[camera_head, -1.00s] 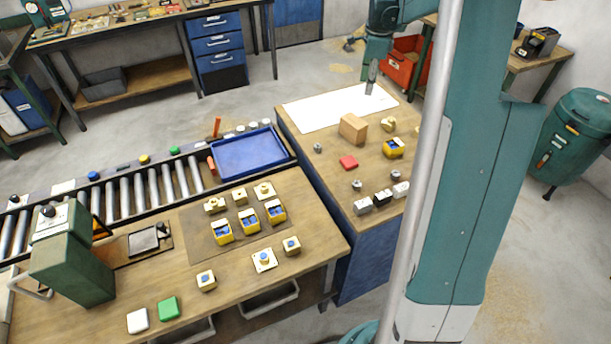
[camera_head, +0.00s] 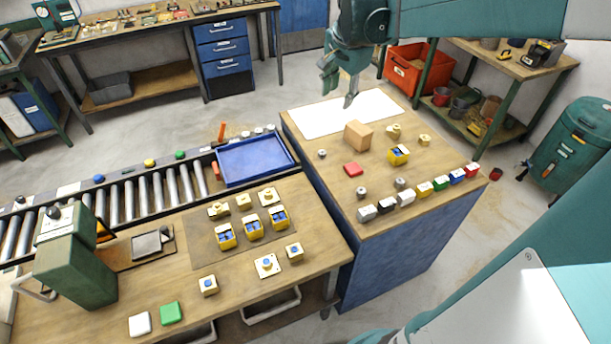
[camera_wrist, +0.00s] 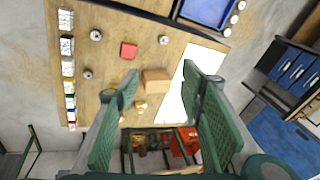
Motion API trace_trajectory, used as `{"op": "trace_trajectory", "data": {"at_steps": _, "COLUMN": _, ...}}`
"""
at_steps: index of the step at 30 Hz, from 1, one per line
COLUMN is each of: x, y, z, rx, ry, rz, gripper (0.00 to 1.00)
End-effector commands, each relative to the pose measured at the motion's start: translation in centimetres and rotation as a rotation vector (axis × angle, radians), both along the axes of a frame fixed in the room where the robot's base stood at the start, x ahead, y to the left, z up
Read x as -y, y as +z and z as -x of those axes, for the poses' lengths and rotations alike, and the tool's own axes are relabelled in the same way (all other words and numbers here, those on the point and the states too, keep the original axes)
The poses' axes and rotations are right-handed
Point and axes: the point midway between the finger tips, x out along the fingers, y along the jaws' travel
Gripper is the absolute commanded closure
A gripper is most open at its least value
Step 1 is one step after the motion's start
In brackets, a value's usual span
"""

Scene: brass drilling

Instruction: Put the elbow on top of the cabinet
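The cabinet (camera_head: 385,250) is blue with a wooden top, right of the workbench. In the head view, my gripper (camera_head: 339,96) hangs above the white sheet at the back of this top. In the wrist view, my gripper (camera_wrist: 162,80) has its green fingers wide apart with nothing held between them. I cannot tell for sure which piece is the elbow. A small brass fitting (camera_head: 218,210) on the workbench mat looks bent.
The cabinet top also holds a wooden block (camera_head: 358,136), a red block (camera_head: 353,169), a yellow-and-blue part (camera_head: 398,155) and a row of coloured blocks along its front edge. The white sheet (camera_head: 320,118) is mostly bare.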

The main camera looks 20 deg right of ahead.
Motion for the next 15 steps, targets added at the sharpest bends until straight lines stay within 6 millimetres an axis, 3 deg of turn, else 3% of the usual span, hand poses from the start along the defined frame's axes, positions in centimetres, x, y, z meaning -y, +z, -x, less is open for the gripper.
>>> {"op": "trace_trajectory", "data": {"at_steps": 15, "x": -9.0, "y": 0.9, "z": 8.3, "rx": 0.064, "ry": 0.413, "rz": 0.144, "gripper": 0.61}}
